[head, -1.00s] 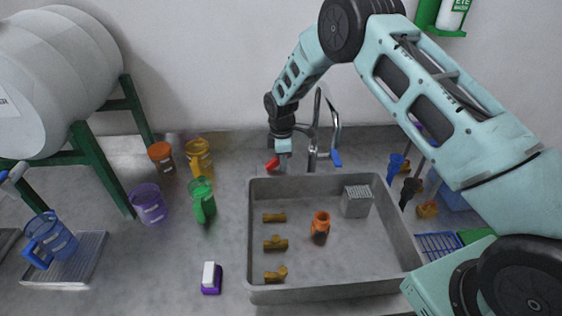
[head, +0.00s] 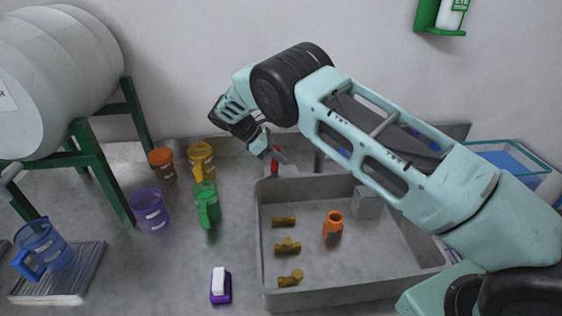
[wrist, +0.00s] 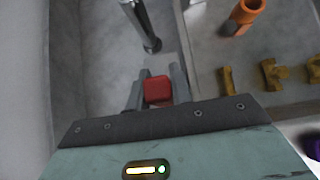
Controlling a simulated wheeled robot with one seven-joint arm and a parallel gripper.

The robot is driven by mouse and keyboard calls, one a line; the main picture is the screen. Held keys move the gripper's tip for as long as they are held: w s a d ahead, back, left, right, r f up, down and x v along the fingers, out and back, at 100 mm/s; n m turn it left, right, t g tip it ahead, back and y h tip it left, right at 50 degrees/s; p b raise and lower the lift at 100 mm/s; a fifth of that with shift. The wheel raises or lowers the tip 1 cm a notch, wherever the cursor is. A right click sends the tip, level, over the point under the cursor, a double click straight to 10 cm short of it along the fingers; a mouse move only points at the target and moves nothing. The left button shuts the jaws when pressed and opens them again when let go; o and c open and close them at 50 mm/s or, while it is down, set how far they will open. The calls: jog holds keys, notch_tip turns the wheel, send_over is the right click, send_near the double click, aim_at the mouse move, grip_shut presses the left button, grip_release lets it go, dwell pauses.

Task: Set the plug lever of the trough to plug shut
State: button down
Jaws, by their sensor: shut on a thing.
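The grey trough (head: 335,293) stands on the counter at the middle right. Its red plug lever (head: 275,158) stands roughly upright at the trough's back left corner. In the wrist view, the lever's red end (wrist: 157,90) sits between the two fingers of my gripper (wrist: 157,85). My gripper (head: 273,153) is shut on the lever, with my arm reaching over the trough from the right. The lever's lower part is hard to make out.
A metal tap (wrist: 142,28) stands close to my fingers. In the trough are an orange bottle (head: 332,227), several brass fittings (head: 287,247) and a grey block (head: 367,203). Green (head: 206,204), yellow and purple jugs stand to the left.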

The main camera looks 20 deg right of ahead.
jog(key=shift+w+a+r+h+b, duration=0.15)
jog(key=shift+a+h+b, duration=0.15)
jog(key=shift+h+b, duration=0.15)
dwell(0.3)
jog(key=c, duration=1.2)
grip_release()
jog(key=shift+c, duration=0.2)
